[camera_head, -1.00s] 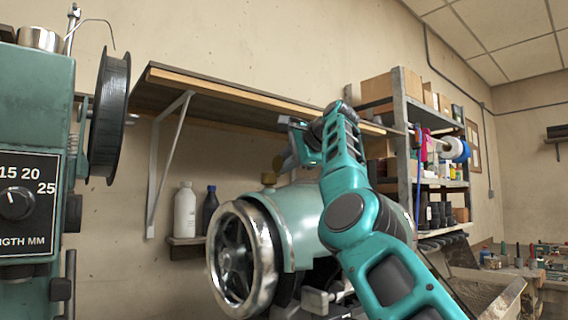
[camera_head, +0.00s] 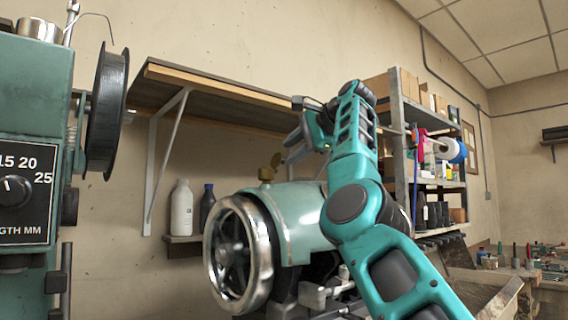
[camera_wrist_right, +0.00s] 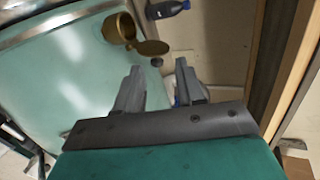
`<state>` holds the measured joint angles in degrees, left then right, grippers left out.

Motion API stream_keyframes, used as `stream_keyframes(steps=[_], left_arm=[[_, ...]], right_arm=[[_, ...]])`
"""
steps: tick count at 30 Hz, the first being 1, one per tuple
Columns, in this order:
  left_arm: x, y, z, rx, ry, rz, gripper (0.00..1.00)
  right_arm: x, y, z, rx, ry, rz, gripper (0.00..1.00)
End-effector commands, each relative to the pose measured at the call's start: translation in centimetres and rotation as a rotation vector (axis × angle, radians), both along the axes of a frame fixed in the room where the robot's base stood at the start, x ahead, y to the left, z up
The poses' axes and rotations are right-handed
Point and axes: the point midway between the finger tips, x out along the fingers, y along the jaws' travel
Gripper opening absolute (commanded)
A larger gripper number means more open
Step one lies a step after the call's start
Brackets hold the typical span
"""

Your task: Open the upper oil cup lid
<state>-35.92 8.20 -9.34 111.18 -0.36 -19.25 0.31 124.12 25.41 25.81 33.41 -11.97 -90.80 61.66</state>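The brass oil cup (camera_head: 266,174) stands on top of the pale green machine housing, behind the chrome handwheel. Its round lid (camera_head: 276,160) is tilted up at the cup's right side. In the right wrist view the cup (camera_wrist_right: 118,28) shows its open mouth, and the lid (camera_wrist_right: 152,47) stands out to one side of it. My right gripper (camera_head: 288,149) is above and to the right of the cup, apart from it. In the wrist view its two fingers (camera_wrist_right: 159,68) are spread with nothing between them. My left gripper is not seen.
The chrome handwheel (camera_head: 238,255) is in front of the housing (camera_head: 300,212). A wall shelf (camera_head: 215,97) runs behind and above my right gripper. A white bottle (camera_head: 182,208) and a dark bottle (camera_head: 207,205) stand on a small ledge. A black spool (camera_head: 106,110) is at left.

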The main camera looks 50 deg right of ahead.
Motion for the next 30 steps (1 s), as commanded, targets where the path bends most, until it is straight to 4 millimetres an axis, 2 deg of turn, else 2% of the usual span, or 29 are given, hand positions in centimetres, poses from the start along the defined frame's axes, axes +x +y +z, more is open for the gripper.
stream_keyframes(steps=[1, 6, 12, 23, 24, 30], left_arm=[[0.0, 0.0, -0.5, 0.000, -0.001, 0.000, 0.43], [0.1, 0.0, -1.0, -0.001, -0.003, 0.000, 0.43], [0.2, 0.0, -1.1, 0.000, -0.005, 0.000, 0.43], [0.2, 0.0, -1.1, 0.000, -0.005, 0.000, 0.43], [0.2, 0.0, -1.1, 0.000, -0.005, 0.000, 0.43], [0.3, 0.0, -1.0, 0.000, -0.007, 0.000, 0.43]], right_arm=[[-1.2, 0.1, 0.4, -0.001, -0.005, -0.002, 0.38], [-4.4, 0.3, 1.8, -0.001, -0.004, -0.002, 0.38], [-6.6, 0.5, 2.8, -0.001, -0.002, -0.001, 0.38], [-7.1, 0.5, 3.0, 0.000, -0.001, 0.000, 0.38], [-7.1, 0.5, 3.0, 0.000, -0.001, 0.000, 0.42], [-7.1, 0.5, 3.0, 0.001, -0.001, 0.000, 0.43]])
